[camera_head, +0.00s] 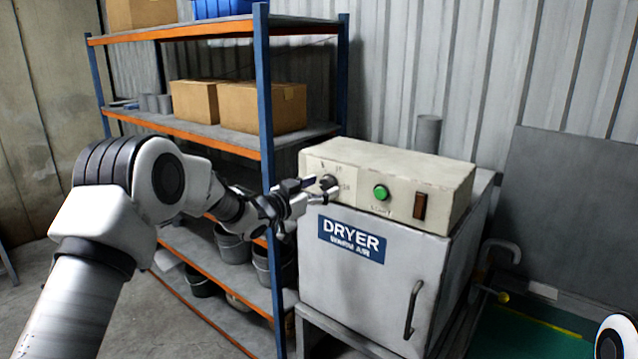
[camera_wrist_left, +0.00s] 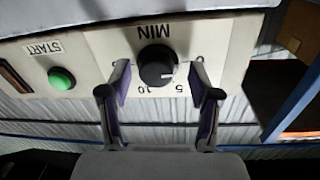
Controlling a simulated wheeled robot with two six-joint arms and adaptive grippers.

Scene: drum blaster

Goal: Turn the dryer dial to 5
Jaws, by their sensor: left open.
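The dryer (camera_head: 365,240) is a pale box with a blue sign, with a beige control panel on top. Its black round dial (camera_head: 329,183) sits at the panel's left end and shows large in the left wrist view (camera_wrist_left: 155,65), where the picture is upside down. A short white mark on the dial points to the lower right there, toward the side of the 5 label (camera_wrist_left: 180,88); the exact setting is unclear. My left gripper (camera_wrist_left: 159,74) is open, its two fingers on either side of the dial, with visible gaps. My right gripper is out of view.
A green button (camera_head: 381,192) and a dark rocker switch (camera_head: 420,205) are on the same panel, right of the dial. A blue and orange shelf rack (camera_head: 264,100) with boxes and buckets stands close to the left, behind my left arm.

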